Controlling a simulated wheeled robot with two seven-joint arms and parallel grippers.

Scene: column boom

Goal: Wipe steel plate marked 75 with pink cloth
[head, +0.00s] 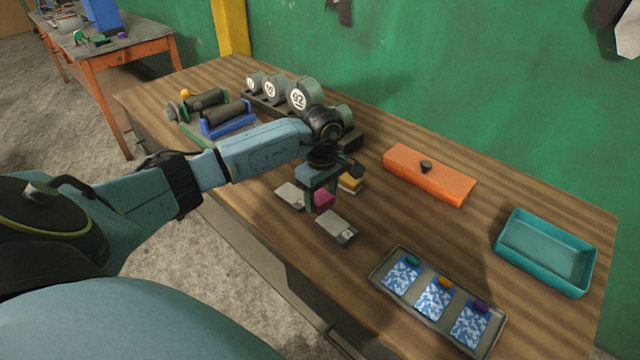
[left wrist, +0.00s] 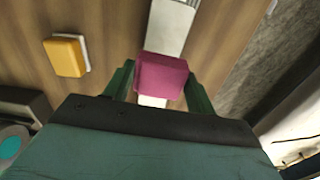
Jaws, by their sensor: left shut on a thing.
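My left gripper (head: 322,197) points down over the wooden table, shut on the pink cloth (head: 325,201), a small thick block shape. In the left wrist view the cloth (left wrist: 162,76) sits between the green fingers (left wrist: 160,88). One grey steel plate (head: 290,196) lies left of the cloth, and another (head: 336,228) lies in front to its right. The left wrist view shows a pale plate (left wrist: 170,25) beyond the cloth and a pale piece (left wrist: 153,101) partly hidden under it. Plate markings are too small to read. I cannot tell whether the cloth touches a plate. My right gripper is out of view.
A yellow block with a pale base (head: 350,183) stands just behind the gripper. An orange box (head: 428,174), a teal tray (head: 545,252) and a grey tray (head: 386,282) with blue cards lie to the right. Numbered round-faced items (head: 301,97) and rollers (head: 226,119) stand behind.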

